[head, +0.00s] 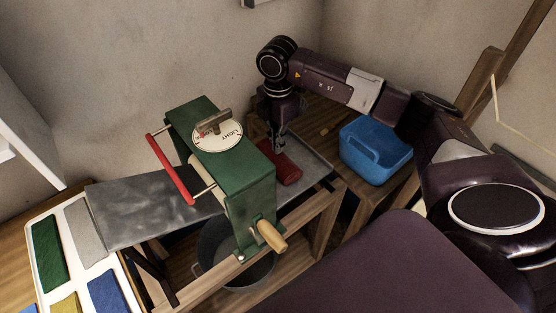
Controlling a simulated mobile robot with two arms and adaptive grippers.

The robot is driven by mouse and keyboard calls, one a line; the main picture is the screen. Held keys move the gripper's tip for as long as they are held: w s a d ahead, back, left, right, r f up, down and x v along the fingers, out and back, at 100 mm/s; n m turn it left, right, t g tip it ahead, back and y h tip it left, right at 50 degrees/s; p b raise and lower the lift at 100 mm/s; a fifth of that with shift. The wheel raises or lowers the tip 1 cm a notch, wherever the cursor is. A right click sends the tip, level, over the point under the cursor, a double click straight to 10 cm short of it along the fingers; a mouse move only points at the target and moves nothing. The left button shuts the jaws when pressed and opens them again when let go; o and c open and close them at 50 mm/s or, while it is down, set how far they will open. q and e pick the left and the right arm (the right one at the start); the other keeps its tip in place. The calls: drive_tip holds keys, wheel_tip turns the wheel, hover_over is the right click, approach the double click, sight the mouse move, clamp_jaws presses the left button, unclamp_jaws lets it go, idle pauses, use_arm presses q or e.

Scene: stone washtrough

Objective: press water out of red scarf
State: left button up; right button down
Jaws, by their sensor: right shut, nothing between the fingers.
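The red scarf (286,170) lies as a folded bundle on the grey metal board (318,168), on the right side of the green wringer (246,185). The wringer has a pale dial (217,135) with the word LIGHT and a metal lever on top. A red bar (171,170) is on its left side and a wooden crank handle (271,236) at its front. My right gripper (280,149) points down at the scarf's far edge, shut and empty. I cannot tell whether its tips touch the scarf. My left gripper is out of view.
A blue basket (375,150) stands to the right on a wooden surface. A dark metal tub (256,275) sits under the wringer. At the left, a white tray (113,270) holds folded green, grey, yellow and blue cloths. The board left of the wringer is clear.

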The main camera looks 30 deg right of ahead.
drive_tip(key=shift+f+b, duration=0.7)
drive_tip(key=shift+f, duration=0.4)
drive_tip(key=shift+s+a+f, duration=0.15)
drive_tip(key=shift+s+f, duration=0.1)
drive_tip(key=shift+s, duration=0.05)
idle(1.9)
drive_tip(key=shift+r, duration=0.1)
idle(0.9)
drive_tip(key=shift+w+r+p, duration=0.15)
drive_tip(key=shift+r+p, duration=0.35)
drive_tip(key=shift+r, duration=0.2)
drive_tip(key=shift+w+r+p, duration=0.1)
drive_tip(key=shift+r+p, duration=0.4)
drive_tip(key=shift+r, duration=0.15)
wheel_tip(320, 180, up, 6)
drive_tip(key=p, duration=0.3)
drive_tip(key=shift+f+p, duration=0.25)
drive_tip(key=shift+p, duration=0.1)
drive_tip(key=shift+f, duration=0.1)
